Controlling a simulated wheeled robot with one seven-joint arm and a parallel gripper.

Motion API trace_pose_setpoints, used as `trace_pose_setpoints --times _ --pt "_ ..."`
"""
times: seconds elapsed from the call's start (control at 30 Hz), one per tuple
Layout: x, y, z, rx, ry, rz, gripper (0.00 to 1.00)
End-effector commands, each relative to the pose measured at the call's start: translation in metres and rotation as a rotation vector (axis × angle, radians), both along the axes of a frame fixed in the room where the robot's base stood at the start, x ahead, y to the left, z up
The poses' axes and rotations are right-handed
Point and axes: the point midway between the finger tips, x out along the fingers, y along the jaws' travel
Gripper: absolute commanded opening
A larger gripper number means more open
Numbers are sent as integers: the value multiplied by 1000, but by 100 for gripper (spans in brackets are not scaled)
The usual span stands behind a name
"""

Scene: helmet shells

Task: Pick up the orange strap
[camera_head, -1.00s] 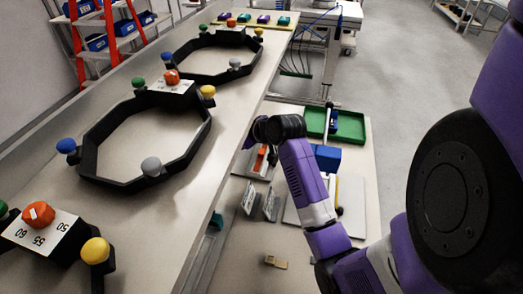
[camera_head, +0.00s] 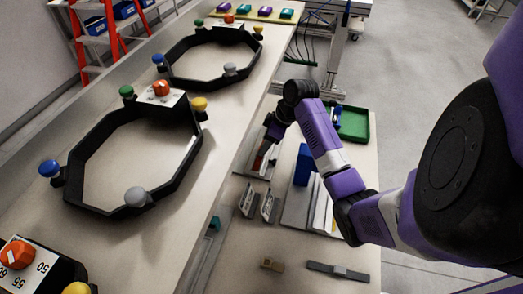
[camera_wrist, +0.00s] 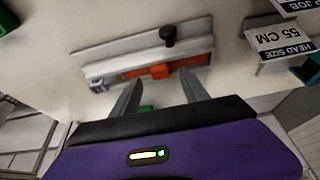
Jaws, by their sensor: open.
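The orange strap (camera_wrist: 165,70) lies across a grey fixture (camera_wrist: 105,47) in the wrist view, with a black knob (camera_wrist: 168,36) above it. In the head view only a small reddish part of the strap (camera_head: 257,162) shows, beside my gripper. My gripper (camera_wrist: 160,78) is open and empty. Its two fingers point toward the strap, one on either side of the strap's brighter orange middle block. I cannot tell whether the fingertips touch the strap.
Head-size cards (camera_wrist: 272,42) stand right of the fixture. In the head view, a blue block (camera_head: 304,162) and a green tray (camera_head: 354,124) lie beyond my arm. Black helmet frames (camera_head: 135,150) sit on the long bench at left. A grey strap-like piece (camera_head: 338,271) lies in front.

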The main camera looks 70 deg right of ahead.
Motion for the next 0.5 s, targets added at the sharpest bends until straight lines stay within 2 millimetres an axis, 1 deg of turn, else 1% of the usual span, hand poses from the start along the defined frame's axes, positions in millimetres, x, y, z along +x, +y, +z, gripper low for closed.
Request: trace_pose_setpoints --times 0.1,0.2,0.47,0.5 --pt "5 1 -14 1 2 -1 53" --pt "8 1 -22 0 1 0 53" --pt "9 1 -24 -1 0 0 53" --pt "9 1 -24 -1 0 0 45"
